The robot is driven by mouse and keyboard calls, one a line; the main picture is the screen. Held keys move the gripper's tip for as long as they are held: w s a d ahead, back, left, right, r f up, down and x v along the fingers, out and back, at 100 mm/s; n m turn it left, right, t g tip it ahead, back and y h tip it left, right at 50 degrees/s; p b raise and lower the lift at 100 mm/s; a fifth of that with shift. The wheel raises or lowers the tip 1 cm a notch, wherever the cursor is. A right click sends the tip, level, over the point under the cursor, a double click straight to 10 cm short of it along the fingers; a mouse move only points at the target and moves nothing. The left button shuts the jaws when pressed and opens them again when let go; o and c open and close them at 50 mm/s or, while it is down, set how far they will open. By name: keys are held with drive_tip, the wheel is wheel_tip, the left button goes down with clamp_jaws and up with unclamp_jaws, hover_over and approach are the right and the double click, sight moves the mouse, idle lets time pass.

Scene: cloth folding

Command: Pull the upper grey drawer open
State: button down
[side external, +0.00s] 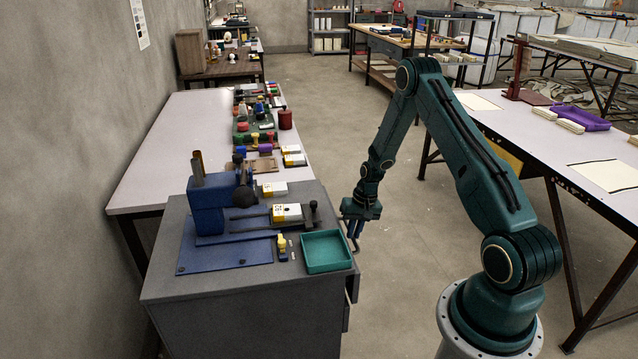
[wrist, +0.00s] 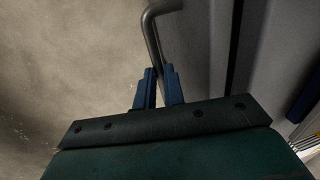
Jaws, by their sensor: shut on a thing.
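The grey cabinet (side external: 240,318) stands at the front left in the side view, with its drawer side facing right, seen nearly edge-on. My gripper (side external: 354,233) is at the upper part of that side, by the teal tray's right edge. In the wrist view, a bent grey bar handle (wrist: 153,32) runs down between the two blue fingers of my gripper (wrist: 159,90), which are shut on it. The grey upper drawer front (wrist: 195,45) lies just right of the handle. A dark strip shows beside it; I cannot tell how far the drawer stands out.
On the cabinet top are a teal tray (side external: 326,251), a blue device (side external: 208,207) and a blue plate (side external: 225,256). A long table (side external: 165,150) with many small items adjoins behind. Clear floor (side external: 330,140) lies right of the cabinet.

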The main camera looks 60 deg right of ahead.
drive_tip(key=s+d, duration=0.7)
drive_tip(key=d, duration=0.1)
drive_tip(key=shift+s, duration=0.4)
drive_tip(key=c, duration=1.5)
unclamp_jaws()
drive_tip(key=shift+r, duration=0.1)
wheel_tip(320, 180, up, 13)
drive_tip(key=s+d, duration=0.1)
drive_tip(key=s, duration=0.1)
drive_tip(key=shift+d+r, duration=0.2)
drive_tip(key=shift+d, duration=0.15)
drive_tip(key=shift+w+r, duration=0.1)
